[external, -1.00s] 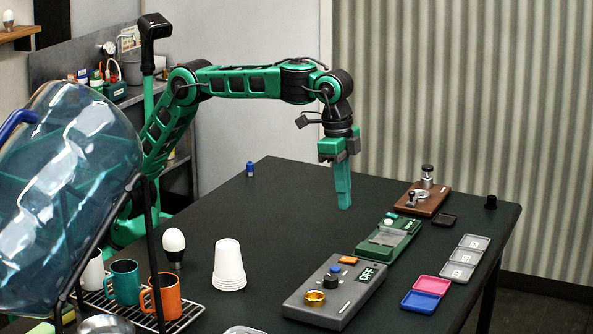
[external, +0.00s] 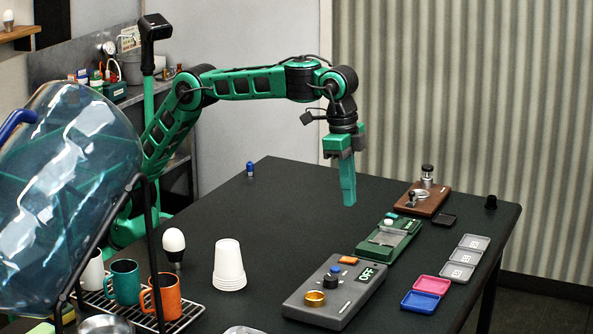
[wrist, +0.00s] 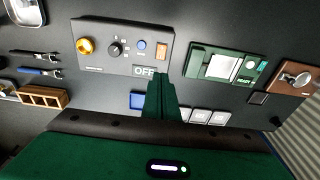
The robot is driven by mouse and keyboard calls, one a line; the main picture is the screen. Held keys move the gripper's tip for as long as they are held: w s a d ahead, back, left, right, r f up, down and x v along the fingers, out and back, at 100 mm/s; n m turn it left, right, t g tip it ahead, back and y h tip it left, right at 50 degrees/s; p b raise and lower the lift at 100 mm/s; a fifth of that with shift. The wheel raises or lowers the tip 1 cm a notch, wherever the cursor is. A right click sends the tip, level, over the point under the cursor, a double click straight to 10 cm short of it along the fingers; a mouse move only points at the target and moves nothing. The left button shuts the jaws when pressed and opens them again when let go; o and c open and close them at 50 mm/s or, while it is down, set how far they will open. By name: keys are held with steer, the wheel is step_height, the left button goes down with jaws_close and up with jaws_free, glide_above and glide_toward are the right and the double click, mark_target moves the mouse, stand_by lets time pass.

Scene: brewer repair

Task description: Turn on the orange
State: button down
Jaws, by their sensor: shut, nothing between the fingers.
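A grey control box (external: 312,289) lies on the dark table, with an orange rocker switch (external: 348,260), a blue button (external: 336,268), a black knob (external: 331,281) and a brass ring. Its display (external: 367,273) reads OFF. The wrist view also shows the box (wrist: 98,33), the orange switch (wrist: 162,50) and the OFF display (wrist: 144,71). My gripper (external: 349,203) is shut and empty, pointing down above the table, apart from the box. In the wrist view, its green fingers (wrist: 159,82) appear just beside the display.
A green device (external: 403,243) and a brown wooden board (external: 432,208) sit beyond the box. Pink (external: 432,284), blue (external: 420,303) and grey trays line the right side. White cups (external: 229,262) and a bulb (external: 173,240) stand left. The table's middle is clear.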

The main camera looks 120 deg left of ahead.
mark_target(349, 259)
steer(key=f, duration=0.4)
steer(key=w+f, duration=0.1)
steer(key=f, duration=0.9)
steer(key=shift+w, duration=0.35)
steer(key=shift+f, duration=0.15)
steer(key=shift+s, duration=0.15)
steer(key=shift+s+r, duration=0.2)
steer(key=shift+s, duration=0.4)
step_height(349, 259, up, 14)
steer(key=s, duration=0.1)
steer(key=shift+s, duration=0.25)
